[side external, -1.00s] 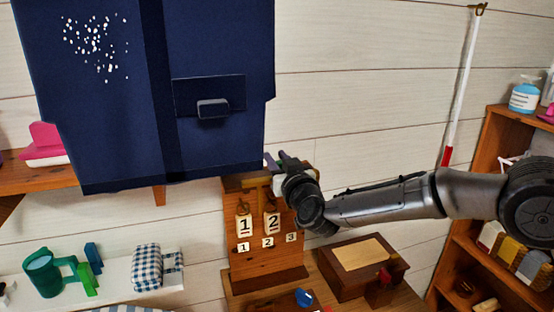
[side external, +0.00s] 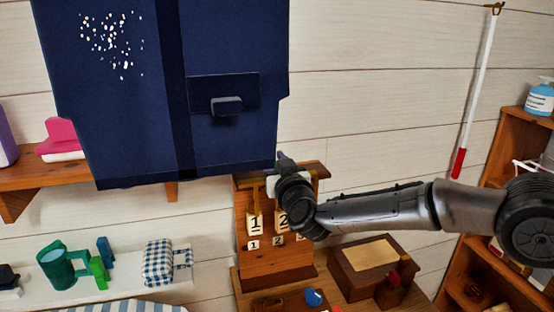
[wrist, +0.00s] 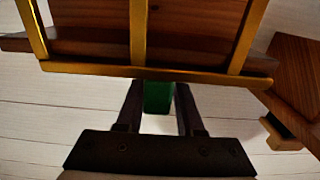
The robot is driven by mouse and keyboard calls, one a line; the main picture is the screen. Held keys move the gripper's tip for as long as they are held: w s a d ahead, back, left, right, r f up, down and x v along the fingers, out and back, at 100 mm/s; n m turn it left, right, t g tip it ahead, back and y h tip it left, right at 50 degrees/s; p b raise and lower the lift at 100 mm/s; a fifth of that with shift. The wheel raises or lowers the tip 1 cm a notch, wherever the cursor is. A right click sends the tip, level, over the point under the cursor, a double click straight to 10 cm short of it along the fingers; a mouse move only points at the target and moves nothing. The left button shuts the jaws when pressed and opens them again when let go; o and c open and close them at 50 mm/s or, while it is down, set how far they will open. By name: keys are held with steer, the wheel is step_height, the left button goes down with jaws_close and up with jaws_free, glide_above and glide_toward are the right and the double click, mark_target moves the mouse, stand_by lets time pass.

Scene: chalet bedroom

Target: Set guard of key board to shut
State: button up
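The key board (side external: 278,262) is an upright wooden board on the counter with white number tags on its front. The tags 1 and 2 show in the side view; 3 is largely hidden by my arm. My gripper (side external: 287,168) is at its upper part. In the wrist view a brass frame with bars, apparently the guard (wrist: 205,72), lies across wood. A green piece (wrist: 157,97) is just below its long bar, between the fingertips of my gripper (wrist: 158,92). Whether the fingers press on it, and how far the guard is swung, I cannot tell.
A dark blue cabinet (side external: 125,135) hangs just above and left of my gripper. A wooden box (side external: 365,255) stands right of the board. A green mug (side external: 60,265) and a checked cloth item (side external: 158,262) are on a white shelf at left. A wooden shelf unit (side external: 525,140) is at right.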

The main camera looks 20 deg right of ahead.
steer(key=o, duration=0.4)
steer(key=shift+a, duration=0.1)
steer(key=shift+c, duration=0.2)
steer(key=s, duration=1.4)
